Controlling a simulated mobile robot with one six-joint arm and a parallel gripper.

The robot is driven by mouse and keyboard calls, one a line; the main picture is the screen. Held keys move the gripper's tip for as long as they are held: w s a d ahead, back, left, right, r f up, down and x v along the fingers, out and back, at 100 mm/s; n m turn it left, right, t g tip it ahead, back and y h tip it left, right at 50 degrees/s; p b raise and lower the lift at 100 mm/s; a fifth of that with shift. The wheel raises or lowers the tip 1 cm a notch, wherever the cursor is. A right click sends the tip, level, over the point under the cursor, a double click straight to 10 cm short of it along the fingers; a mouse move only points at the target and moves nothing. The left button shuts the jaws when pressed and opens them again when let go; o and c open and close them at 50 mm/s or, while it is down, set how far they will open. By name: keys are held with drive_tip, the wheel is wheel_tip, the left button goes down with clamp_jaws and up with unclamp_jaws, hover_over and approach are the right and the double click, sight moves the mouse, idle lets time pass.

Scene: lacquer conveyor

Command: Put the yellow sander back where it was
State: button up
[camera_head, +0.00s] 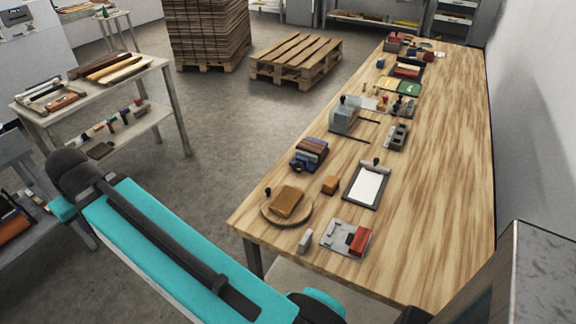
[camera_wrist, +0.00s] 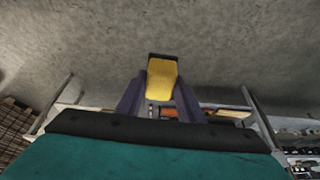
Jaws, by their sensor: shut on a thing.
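The yellow sander (camera_wrist: 161,80) shows in the wrist view, yellow with a dark far end. My gripper (camera_wrist: 160,98) is shut on it, with a dark finger on each side. Grey floor or wall fills the picture beyond it. In the head view my teal arm reaches to the left, and neither the gripper nor the sander shows there. The spot where the sander was before cannot be told from these frames.
A long wooden table (camera_head: 430,180) on the right holds a round board (camera_head: 287,219), a clipboard (camera_head: 367,186) and several small items. A metal shelf table (camera_head: 150,68) with tools stands at the left. Pallets (camera_head: 296,56) stand behind; open floor lies between.

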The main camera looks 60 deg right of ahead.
drive_tip(key=shift+d, duration=0.15)
drive_tip(key=shift+w+d, duration=0.1)
drive_tip(key=shift+d, duration=0.35)
drive_tip(key=s+d+m+g+h, duration=0.1)
drive_tip(key=s+d+m, duration=0.25)
drive_tip(key=d, duration=0.95)
drive_tip(key=s+d+m+h, duration=0.15)
drive_tip(key=d+m, duration=0.25)
drive_tip(key=d, duration=0.9)
drive_tip(key=s+d+m+g+h, duration=0.1)
drive_tip(key=s+d+m, duration=0.25)
drive_tip(key=d, duration=1.05)
drive_tip(key=s+d+f+m+g, duration=0.1)
drive_tip(key=s+d+m, duration=0.4)
drive_tip(key=s+d, duration=0.8)
drive_tip(key=s+d+m+g+h+p, duration=0.1)
drive_tip(key=s+d+m, duration=0.4)
drive_tip(key=s+d, duration=0.8)
drive_tip(key=s+g, duration=0.1)
drive_tip(key=s, duration=0.2)
drive_tip(key=shift+s+d+f+m+g, duration=0.25)
drive_tip(key=shift+d+f+m+g, duration=0.1)
drive_tip(key=shift+d+m+g, duration=0.05)
drive_tip(key=shift+f+p, duration=1)
drive_tip(key=shift+f, duration=2.15)
